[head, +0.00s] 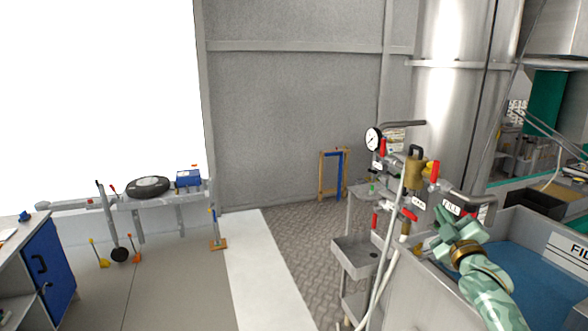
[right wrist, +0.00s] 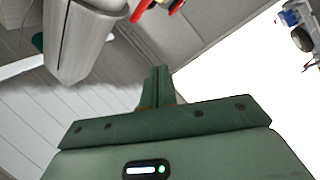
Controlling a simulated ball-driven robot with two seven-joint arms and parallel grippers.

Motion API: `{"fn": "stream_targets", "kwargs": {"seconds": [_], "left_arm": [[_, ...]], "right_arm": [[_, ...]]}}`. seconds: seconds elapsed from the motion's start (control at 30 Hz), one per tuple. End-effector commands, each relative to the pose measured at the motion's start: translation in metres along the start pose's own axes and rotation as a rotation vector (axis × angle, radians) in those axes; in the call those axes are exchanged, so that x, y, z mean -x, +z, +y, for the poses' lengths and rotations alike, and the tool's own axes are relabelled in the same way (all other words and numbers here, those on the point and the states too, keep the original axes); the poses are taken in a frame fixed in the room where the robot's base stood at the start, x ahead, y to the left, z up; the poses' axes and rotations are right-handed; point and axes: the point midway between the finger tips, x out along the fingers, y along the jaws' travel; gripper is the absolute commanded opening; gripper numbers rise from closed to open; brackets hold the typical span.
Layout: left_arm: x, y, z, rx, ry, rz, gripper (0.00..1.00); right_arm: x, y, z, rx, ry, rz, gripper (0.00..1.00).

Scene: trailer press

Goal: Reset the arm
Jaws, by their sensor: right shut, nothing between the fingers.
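My right arm comes in from the lower right of the head view. Its green gripper (head: 455,225) is raised in front of the blue-lined basin and close to the valve pipes. In the right wrist view the gripper fingers (right wrist: 158,82) are together with nothing between them. My left gripper does not show in either view.
A pipe stand with a gauge (head: 373,139), a brass valve (head: 414,172) and red handles stands left of my right gripper. A basin (head: 530,262) lies below it. A trailer frame (head: 150,200) stands at left, near a blue cabinet (head: 48,262). The white floor strip (head: 255,270) is clear.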

Motion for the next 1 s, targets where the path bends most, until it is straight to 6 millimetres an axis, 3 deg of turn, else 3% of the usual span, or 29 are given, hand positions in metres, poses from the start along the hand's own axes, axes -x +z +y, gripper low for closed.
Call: {"fn": "stream_targets", "kwargs": {"seconds": [0.03,0.3,0.47,0.57,0.77,1.0], "left_arm": [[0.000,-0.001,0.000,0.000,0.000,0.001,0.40],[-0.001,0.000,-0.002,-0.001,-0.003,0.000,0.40],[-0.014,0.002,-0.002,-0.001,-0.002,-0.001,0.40],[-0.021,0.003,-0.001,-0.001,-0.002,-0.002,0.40],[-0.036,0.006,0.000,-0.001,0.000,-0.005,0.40],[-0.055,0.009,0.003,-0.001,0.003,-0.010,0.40]], "right_arm": [[0.000,0.004,-0.011,-0.059,-0.011,-0.022,0.00],[0.004,0.030,-0.023,-0.488,-0.036,-0.158,0.00],[0.040,0.078,-0.102,-0.495,-0.129,-0.270,0.00],[0.070,0.108,-0.152,-0.502,-0.191,-0.349,0.00],[0.156,0.170,-0.259,-0.515,-0.331,-0.529,0.00],[0.291,0.227,-0.373,-0.519,-0.505,-0.750,0.00]]}}
